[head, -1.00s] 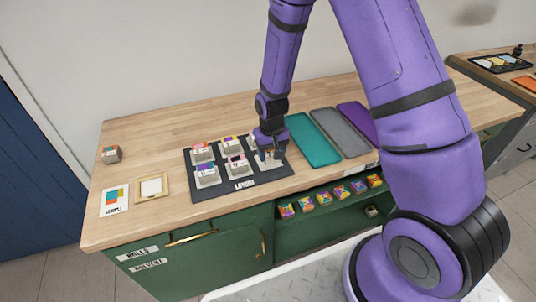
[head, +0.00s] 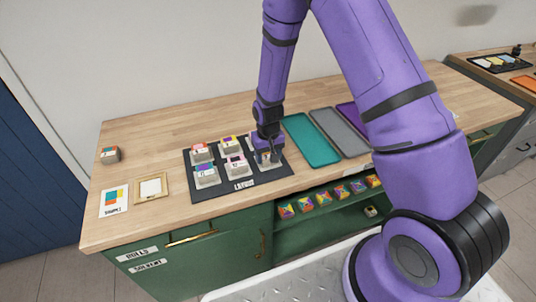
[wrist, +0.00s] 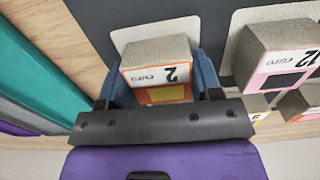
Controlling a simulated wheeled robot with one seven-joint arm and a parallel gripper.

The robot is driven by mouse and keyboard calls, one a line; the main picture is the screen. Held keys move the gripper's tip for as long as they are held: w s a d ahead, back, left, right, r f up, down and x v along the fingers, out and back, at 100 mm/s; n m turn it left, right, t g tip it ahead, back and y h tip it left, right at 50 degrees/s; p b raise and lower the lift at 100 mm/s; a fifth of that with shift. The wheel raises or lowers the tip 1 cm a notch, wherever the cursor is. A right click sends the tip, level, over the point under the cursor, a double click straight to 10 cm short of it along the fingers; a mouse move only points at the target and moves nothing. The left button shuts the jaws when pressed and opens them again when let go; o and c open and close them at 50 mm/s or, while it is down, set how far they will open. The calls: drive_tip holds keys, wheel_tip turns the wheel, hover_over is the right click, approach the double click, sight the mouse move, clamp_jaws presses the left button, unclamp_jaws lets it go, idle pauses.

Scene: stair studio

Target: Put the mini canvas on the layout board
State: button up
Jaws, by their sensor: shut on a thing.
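My gripper (head: 268,151) is over the right side of the dark layout board (head: 212,194). In the wrist view my gripper (wrist: 159,73) has its blue fingers on both sides of a mini canvas (wrist: 158,52), a grey block with a white label reading "2 euro" and a yellow and red face. The canvas is over a pale square on the board (wrist: 92,18); whether it touches the board cannot be told. The held canvas (head: 264,159) is partly hidden by the fingers in the head view. Several similar canvases (head: 207,175) stand on the board to the left.
A neighbouring canvas (wrist: 276,48) marked "12" stands close beside my gripper. A teal tray (head: 312,139) and a grey tray (head: 339,132) lie right of the board. A small frame (head: 151,188), a sample card (head: 114,202) and a lone block (head: 110,155) are at left.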

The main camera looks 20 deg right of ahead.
drive_tip(key=o, duration=0.9)
drive_tip(key=s+d+r+t, duration=0.1)
drive_tip(key=s+r, duration=0.2)
drive_tip(key=r, duration=0.8)
drive_tip(key=s+d+r+t, duration=0.15)
drive_tip(key=s+r, duration=0.25)
drive_tip(key=r, duration=0.8)
drive_tip(key=s+d+r, duration=0.1)
drive_tip(key=s+r, duration=0.2)
drive_tip(key=r, duration=0.8)
drive_tip(key=s+d+r+t, duration=0.1)
drive_tip(key=s+r, duration=0.4)
drive_tip(key=s, duration=0.4)
drive_tip(key=s+d+r+t, duration=0.1)
drive_tip(key=s+r, duration=0.3)
drive_tip(key=s, duration=0.6)
drive_tip(key=shift+s+d+r+t, duration=0.2)
drive_tip(key=shift+d+r+t, duration=0.2)
drive_tip(key=shift+d, duration=0.3)
